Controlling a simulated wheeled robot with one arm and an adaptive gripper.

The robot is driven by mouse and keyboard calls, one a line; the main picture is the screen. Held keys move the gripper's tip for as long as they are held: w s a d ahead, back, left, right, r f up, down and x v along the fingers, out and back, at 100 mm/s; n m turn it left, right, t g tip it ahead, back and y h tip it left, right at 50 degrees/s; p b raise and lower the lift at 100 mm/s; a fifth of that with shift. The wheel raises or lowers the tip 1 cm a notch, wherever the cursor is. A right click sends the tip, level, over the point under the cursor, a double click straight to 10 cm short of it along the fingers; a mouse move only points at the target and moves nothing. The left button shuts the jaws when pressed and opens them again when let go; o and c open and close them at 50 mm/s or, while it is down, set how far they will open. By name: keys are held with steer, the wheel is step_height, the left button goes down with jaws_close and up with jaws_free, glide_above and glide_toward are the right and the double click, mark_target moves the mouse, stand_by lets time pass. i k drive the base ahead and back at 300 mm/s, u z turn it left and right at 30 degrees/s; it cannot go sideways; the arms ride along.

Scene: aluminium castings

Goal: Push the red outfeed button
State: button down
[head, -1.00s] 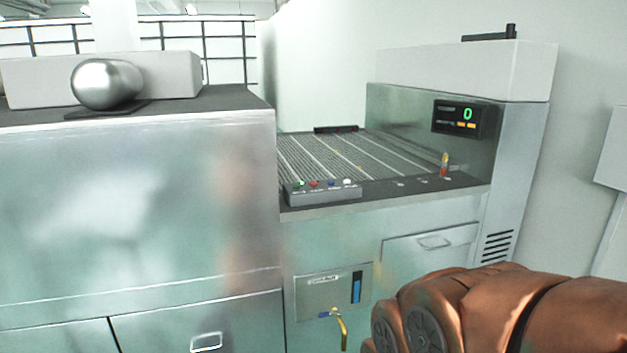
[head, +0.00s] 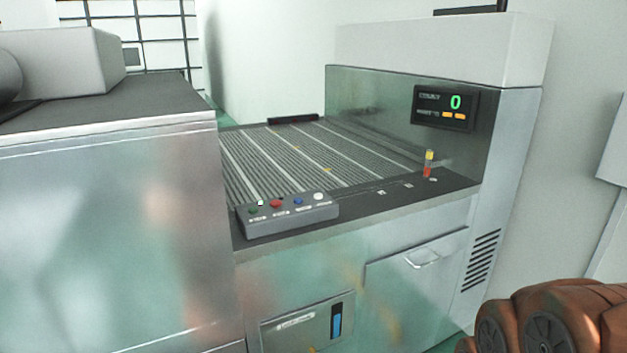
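In the head view, a grey control box (head: 290,220) sits on the near left edge of the outfeed machine's dark top. It carries a row of buttons: green at the left, then the red button (head: 276,203), then blue (head: 298,201) and white (head: 318,196). Small labels under them are too small to read. Nothing covers the red button. A brown-orange part of my arm shows at the lower right, well apart from the box. My gripper is not in view.
A metal cabinet (head: 105,220) stands close at the left. Behind the box lies a ribbed conveyor bed (head: 300,160). A small red and yellow stack light (head: 428,165) stands on the right of the ledge. A display (head: 444,107) reads 0. A drawer handle (head: 422,258) protrudes below.

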mark_target(274, 202)
steer(key=i, duration=0.65)
steer(key=u, duration=0.9)
steer(key=i, duration=0.65)
steer(key=u, duration=0.75)
